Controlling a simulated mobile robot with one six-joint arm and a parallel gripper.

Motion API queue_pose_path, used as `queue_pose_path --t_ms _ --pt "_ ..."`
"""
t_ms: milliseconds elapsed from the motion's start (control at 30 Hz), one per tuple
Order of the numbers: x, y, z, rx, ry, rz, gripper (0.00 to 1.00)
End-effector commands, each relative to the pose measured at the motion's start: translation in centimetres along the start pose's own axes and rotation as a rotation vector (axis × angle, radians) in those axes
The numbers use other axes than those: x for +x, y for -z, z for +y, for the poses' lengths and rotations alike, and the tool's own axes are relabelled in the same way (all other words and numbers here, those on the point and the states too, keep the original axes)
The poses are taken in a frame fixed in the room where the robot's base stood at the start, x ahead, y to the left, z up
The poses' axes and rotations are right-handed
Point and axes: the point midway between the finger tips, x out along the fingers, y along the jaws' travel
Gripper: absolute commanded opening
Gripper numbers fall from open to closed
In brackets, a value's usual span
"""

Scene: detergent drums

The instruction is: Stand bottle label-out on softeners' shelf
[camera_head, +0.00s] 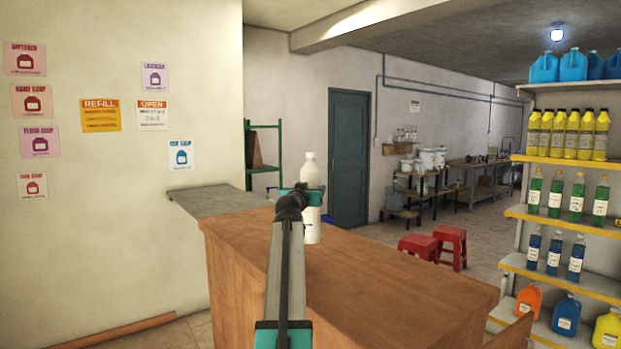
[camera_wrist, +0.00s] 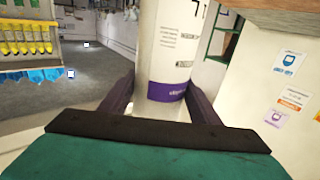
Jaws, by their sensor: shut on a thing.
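A white bottle (camera_head: 312,229) is held upright above the wooden counter in the head view, its pale cap end up. In the wrist view, which looks upside down, the bottle (camera_wrist: 172,45) stands between the two dark fingers. Its label side shows there, with small print and a purple band. My gripper (camera_head: 308,196) is shut around the bottle's middle; it also shows in the wrist view (camera_wrist: 163,92). A shelf unit (camera_head: 562,161) stands at the right with several tiers. I cannot tell which tier is the softeners' shelf.
The shelf tiers hold yellow bottles (camera_head: 561,134), green bottles (camera_head: 576,197), dark blue bottles (camera_head: 554,254) and jugs (camera_head: 566,315). The wooden counter (camera_head: 400,290) lies under my arm, its top bare. Red stools (camera_head: 450,243) stand on the floor behind it.

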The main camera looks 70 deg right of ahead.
Motion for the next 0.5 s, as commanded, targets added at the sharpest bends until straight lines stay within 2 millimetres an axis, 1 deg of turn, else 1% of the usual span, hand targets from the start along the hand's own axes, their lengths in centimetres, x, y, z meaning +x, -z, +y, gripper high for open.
queue_pose_path --t_ms 200,500 --pt "-0.1 -1.7 0.0 -0.001 0.002 0.006 0.00" --pt "0.0 -1.9 -0.1 -0.001 0.002 0.006 0.00"
